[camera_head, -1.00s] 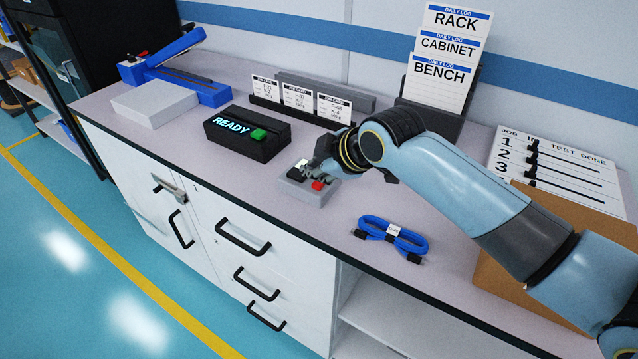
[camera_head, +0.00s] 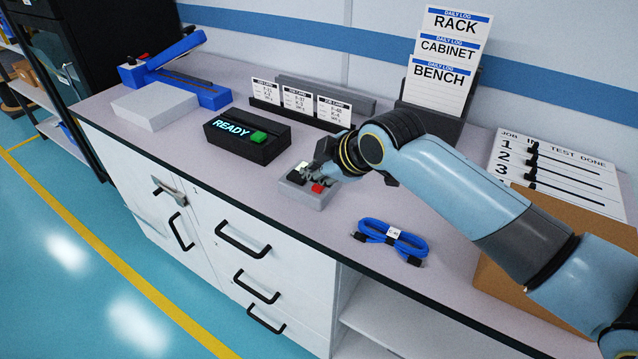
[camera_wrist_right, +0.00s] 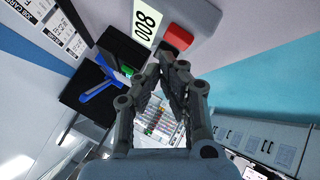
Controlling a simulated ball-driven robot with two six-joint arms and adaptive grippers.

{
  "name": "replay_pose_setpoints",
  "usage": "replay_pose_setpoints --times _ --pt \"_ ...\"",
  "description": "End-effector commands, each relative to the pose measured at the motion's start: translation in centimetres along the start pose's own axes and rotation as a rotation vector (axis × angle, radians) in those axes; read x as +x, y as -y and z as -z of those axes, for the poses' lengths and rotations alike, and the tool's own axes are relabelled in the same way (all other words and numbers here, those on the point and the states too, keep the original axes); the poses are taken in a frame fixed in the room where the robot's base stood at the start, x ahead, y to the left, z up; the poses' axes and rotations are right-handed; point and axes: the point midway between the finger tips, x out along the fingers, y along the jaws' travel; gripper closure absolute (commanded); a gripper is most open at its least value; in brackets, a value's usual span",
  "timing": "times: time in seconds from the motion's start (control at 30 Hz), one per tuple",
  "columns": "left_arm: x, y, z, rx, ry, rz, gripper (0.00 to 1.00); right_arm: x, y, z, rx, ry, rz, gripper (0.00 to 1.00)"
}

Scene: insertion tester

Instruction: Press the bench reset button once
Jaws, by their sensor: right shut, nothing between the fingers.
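A small grey box with a red button (camera_head: 318,187) sits near the front edge of the bench. In the right wrist view the box (camera_wrist_right: 195,15) shows at the top, with the red button (camera_wrist_right: 178,37) on it and a pale number label beside the button. My right gripper (camera_head: 308,174) is shut and empty, over the box and close beside the red button. In the wrist view its fingertips (camera_wrist_right: 167,65) meet just short of the button in the picture. I cannot tell whether they touch the box. My left gripper is not in view.
A black box (camera_head: 247,136) reading READY, with a green button, stands left of the grey box. A coiled blue cable (camera_head: 390,238) lies to the right. Job cards (camera_head: 299,102) stand behind. A cardboard box (camera_head: 500,262) is at the right, by my arm.

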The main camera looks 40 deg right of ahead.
Motion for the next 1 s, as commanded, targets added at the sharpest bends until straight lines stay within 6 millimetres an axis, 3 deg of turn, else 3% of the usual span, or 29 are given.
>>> replay_pose_setpoints --times 1.0 --pt "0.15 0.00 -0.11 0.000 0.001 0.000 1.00 0.75 0.56 -0.55 0.000 0.000 0.000 1.00"
